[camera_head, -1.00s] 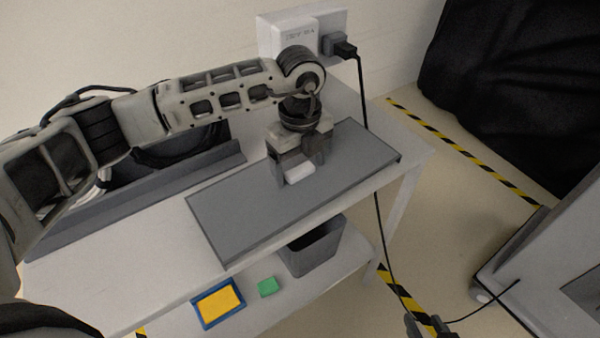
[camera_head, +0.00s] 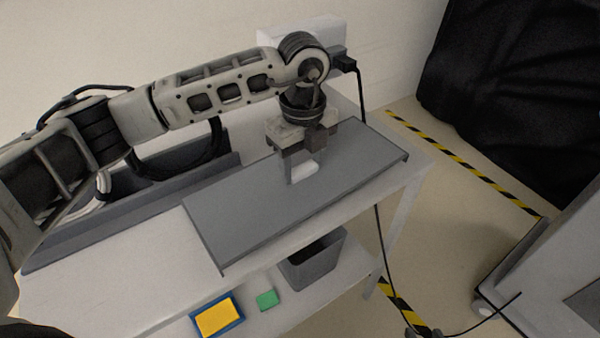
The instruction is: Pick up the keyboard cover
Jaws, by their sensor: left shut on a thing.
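The keyboard cover (camera_head: 240,211) is a flat grey panel with a small white grip (camera_head: 304,171) on top. It lies level, over or just above the white table, and its near edge overhangs the table front. My left gripper (camera_head: 304,168) points down at the panel's middle and is shut on the white grip. The gap between panel and table is hard to judge. Whatever is under the cover is hidden. My right gripper is not in view.
A white power box (camera_head: 285,40) with a black plug and hanging cable stands behind the table (camera_head: 110,290). A long grey ledge (camera_head: 130,205) is at the back left. A grey bin (camera_head: 313,262), blue-and-yellow tray (camera_head: 217,317) and green block (camera_head: 267,299) sit on the lower shelf.

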